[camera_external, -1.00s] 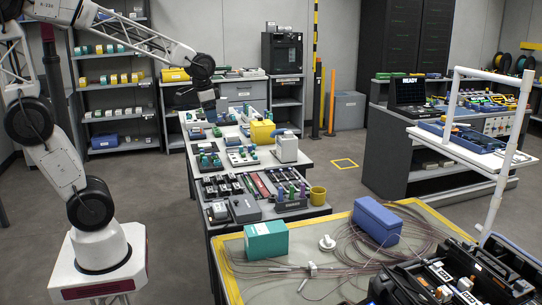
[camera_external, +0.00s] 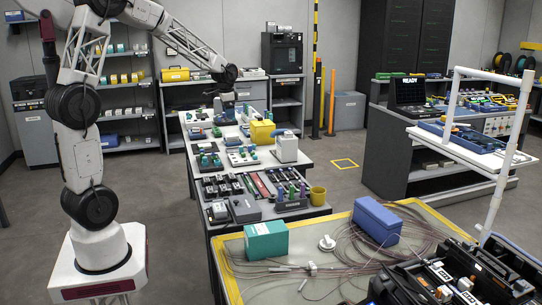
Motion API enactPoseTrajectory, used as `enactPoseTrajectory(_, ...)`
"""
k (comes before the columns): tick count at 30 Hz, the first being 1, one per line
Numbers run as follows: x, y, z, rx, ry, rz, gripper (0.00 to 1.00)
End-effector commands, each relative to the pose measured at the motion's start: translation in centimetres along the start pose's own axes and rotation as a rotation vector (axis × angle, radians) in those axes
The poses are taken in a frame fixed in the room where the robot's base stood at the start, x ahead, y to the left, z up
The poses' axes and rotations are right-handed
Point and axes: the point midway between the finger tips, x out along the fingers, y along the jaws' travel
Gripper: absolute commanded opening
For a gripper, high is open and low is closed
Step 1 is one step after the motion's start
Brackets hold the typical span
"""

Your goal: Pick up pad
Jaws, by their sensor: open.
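My gripper (camera_external: 225,116) hangs pointing down over the far part of the long bench (camera_external: 213,232). It is open. It is small in this view, and its fingertips blend with the small items around it. I cannot pick out the pad for certain; it may be one of the small flat items near or under my gripper, or hidden by it. I cannot tell whether the fingers touch anything.
A yellow box (camera_external: 262,132) and a white jar-like container (camera_external: 287,147) stand near my gripper to the right. Several small parts and trays cover the bench towards the camera.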

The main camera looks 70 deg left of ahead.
Motion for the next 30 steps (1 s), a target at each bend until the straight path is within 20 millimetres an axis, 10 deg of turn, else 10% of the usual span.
enactPoseTrajectory(14, 8.8, -16.6, 1.5, -0.007, -0.04, 0.018, 0.94)
enactPoseTrajectory(30, 19.3, -32.3, 8.1, -0.009, -0.069, 0.045, 0.94)
